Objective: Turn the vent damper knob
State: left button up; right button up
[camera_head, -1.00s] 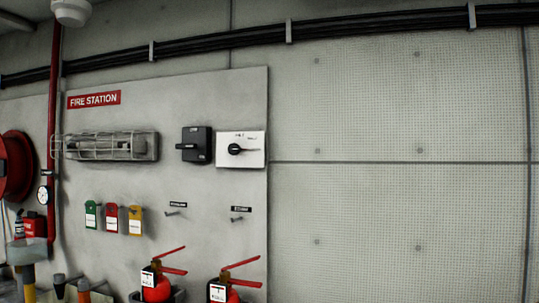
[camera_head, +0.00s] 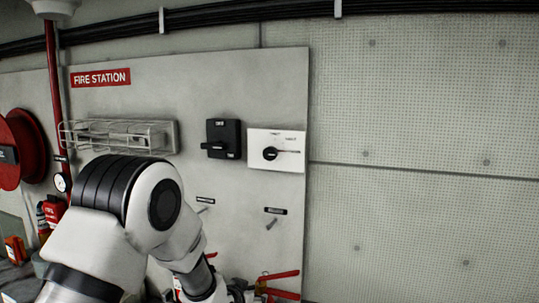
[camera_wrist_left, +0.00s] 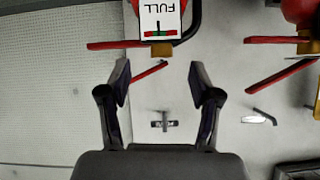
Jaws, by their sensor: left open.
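A black knob (camera_head: 270,154) with a pointer lying to the right sits on a white plate (camera_head: 290,138) on the grey fire station panel. I take it for the vent damper knob; the small lettering is unreadable. A black switch box (camera_head: 223,132) is mounted just left of it. My left arm rises in front of the panel, and its gripper (camera_head: 238,291) is low in the head view, below the knob. In the left wrist view the gripper (camera_wrist_left: 158,76) is open and empty, facing the wall near the extinguishers. The knob is not seen there.
A red extinguisher with a FULL label (camera_wrist_left: 161,20) is close to the left fingers. Hooks (camera_head: 272,223) stick out below the knob. A wire-caged lamp (camera_head: 120,136) and a red hose reel (camera_head: 22,152) are at left. The wall right of the panel is bare.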

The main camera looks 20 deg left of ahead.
pick_arm(q)
jog(key=w+r+t, duration=0.1)
jog(key=w+r, duration=0.1)
jog(key=r, duration=0.5)
jog(key=w+r+t, duration=0.2)
jog(key=w+r, duration=0.1)
jog(key=r, duration=0.4)
jog(key=m+t, duration=0.1)
jog(key=t, duration=0.3)
send_near(269, 156)
jog(key=w+r, duration=0.1)
jog(key=w, duration=0.2)
jog(key=w+p, duration=0.5)
jog(key=w, duration=0.2)
jog(key=shift+w+f, duration=0.15)
jog(key=shift+w, duration=0.2)
jog(key=shift+w+d, duration=0.1)
pick_arm(e)
jog(key=r, duration=0.5)
jog(key=shift+s, duration=0.35)
pick_arm(q)
jog(key=shift+f, duration=0.1)
jog(key=c, duration=1.2)
